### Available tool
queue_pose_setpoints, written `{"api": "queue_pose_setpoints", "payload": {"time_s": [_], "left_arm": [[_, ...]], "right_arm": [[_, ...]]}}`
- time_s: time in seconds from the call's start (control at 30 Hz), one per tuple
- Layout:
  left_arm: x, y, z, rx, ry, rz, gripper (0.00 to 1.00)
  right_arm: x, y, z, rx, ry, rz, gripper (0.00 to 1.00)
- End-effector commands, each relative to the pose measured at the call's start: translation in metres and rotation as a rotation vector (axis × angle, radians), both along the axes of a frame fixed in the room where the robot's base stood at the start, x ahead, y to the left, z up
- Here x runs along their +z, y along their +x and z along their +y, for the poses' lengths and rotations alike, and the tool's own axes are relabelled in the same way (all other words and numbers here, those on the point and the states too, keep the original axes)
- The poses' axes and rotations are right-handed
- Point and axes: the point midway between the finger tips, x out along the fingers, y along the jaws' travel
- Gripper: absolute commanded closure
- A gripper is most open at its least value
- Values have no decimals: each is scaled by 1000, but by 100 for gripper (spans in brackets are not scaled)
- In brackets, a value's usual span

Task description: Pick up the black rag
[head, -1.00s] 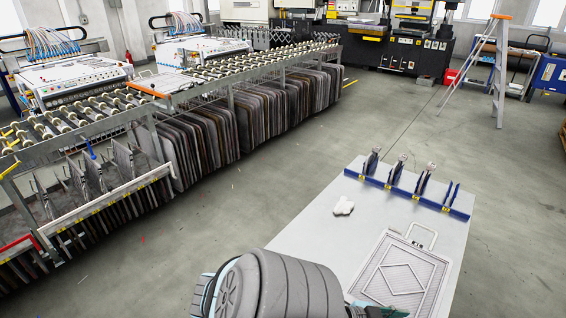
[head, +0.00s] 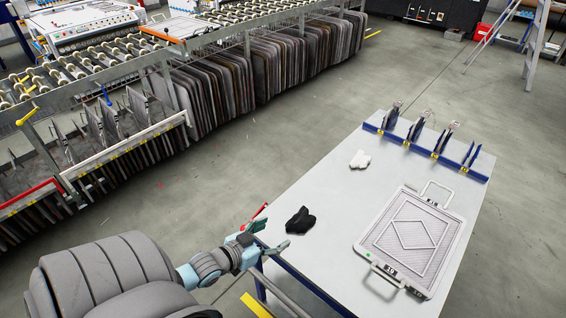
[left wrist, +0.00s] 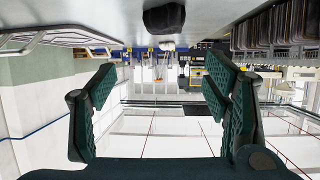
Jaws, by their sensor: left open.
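The black rag (head: 300,220) lies crumpled on the white table (head: 317,187) near its left edge. My left gripper (head: 272,237) is open and empty at that edge, just left of the rag and apart from it. In the left wrist view, my left gripper (left wrist: 160,110) shows its two green padded fingers spread wide. There the rag (left wrist: 164,18) is at the top middle, beyond the fingertips, on a picture that looks upside down. My right gripper is in neither view.
A white cloth (head: 360,160) lies farther back. A framed mesh panel (head: 415,240) with handles fills the table's right side. A blue rack (head: 425,150) with several upright tools stands at the back. A roller conveyor (head: 70,90) stands left.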

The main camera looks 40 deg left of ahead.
Motion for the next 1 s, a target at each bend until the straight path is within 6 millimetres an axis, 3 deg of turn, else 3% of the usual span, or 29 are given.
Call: {"api": "queue_pose_setpoints", "payload": {"time_s": [0.03, 0.2, 0.4, 0.57, 0.7, 0.87, 1.0], "left_arm": [[-11, 10, 0, 4, 3, -6, 21], [-33, 52, -2, 0, 1, -6, 21], [-42, 78, 0, 2, 2, -2, 21], [-62, 103, 6, 3, 1, -3, 21], [-64, 120, 5, 3, 1, -1, 21], [-62, 120, 5, 1, 3, 0, 21], [-61, 120, 5, 1, 3, 0, 38]], "right_arm": [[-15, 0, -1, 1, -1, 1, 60], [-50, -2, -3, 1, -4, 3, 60], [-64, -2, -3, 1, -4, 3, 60], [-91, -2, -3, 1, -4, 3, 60], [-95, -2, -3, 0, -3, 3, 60], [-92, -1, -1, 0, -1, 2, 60], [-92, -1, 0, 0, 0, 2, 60]]}}
